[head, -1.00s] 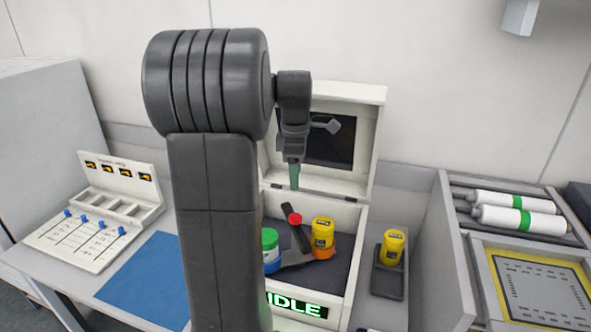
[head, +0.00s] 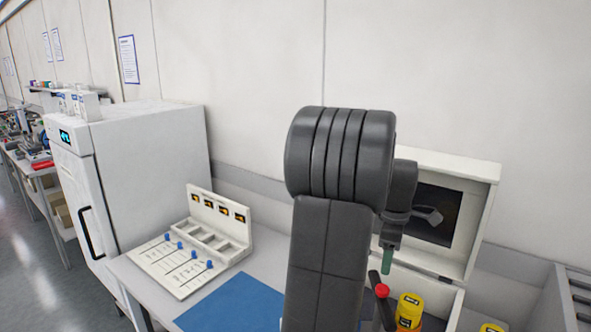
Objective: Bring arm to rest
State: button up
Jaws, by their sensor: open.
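My arm rises in the head view, and my gripper (head: 388,262) hangs from its wrist with the fingers pointing down. It shows edge-on, with a green fingertip part, and is open with nothing seen in it. It is in front of the raised lid of a white box (head: 478,222), above the box's inside. A red-topped dark tool (head: 382,291) and a yellow container (head: 408,308) show in the box below the gripper. My arm hides part of the box.
A white panel with blue sliders (head: 172,270) and a blue mat (head: 232,306) lie on the bench left of my arm. A white cabinet (head: 155,150) stands further left. Another yellow lid (head: 491,328) shows at the bottom right.

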aim_at(383, 288)
notch_tip(383, 288, down, 9)
jog(key=shift+r, duration=0.1)
dwell(0.5)
